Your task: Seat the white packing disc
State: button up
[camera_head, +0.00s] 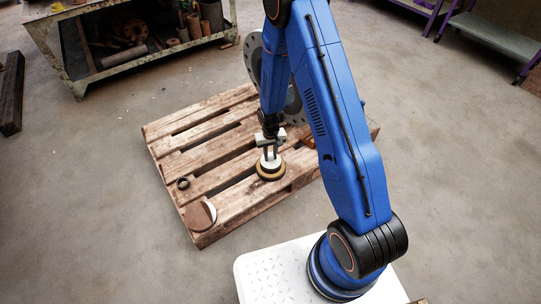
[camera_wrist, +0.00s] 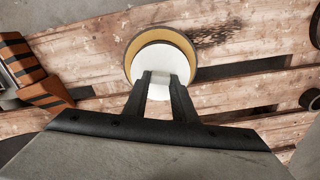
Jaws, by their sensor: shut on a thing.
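The white packing disc (camera_wrist: 161,63) is in my gripper (camera_wrist: 162,77), whose two dark fingers are shut on a small pale grip at its near part. In the wrist view the disc lies within the outline of a round yellow-lined piece (camera_wrist: 133,60), with more yellow showing at the far side. In the head view my gripper (camera_head: 270,151) points down over the white disc (camera_head: 265,163), which sits at or just above the dark-yellow round piece (camera_head: 270,173) on the pallet. I cannot tell whether the disc is fully down.
The wooden pallet (camera_head: 215,177) has gaps between its slats. A brown and white round piece (camera_head: 201,215) and a small dark ring (camera_head: 183,183) lie on it. A large grey flange (camera_head: 254,62) stands behind my arm. An orange-and-black block (camera_wrist: 32,72) is at the wrist view's left.

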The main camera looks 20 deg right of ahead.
jog(key=shift+f, duration=0.35)
dwell(0.3)
jog(key=o, duration=1.1)
jog(key=shift+r, duration=0.1)
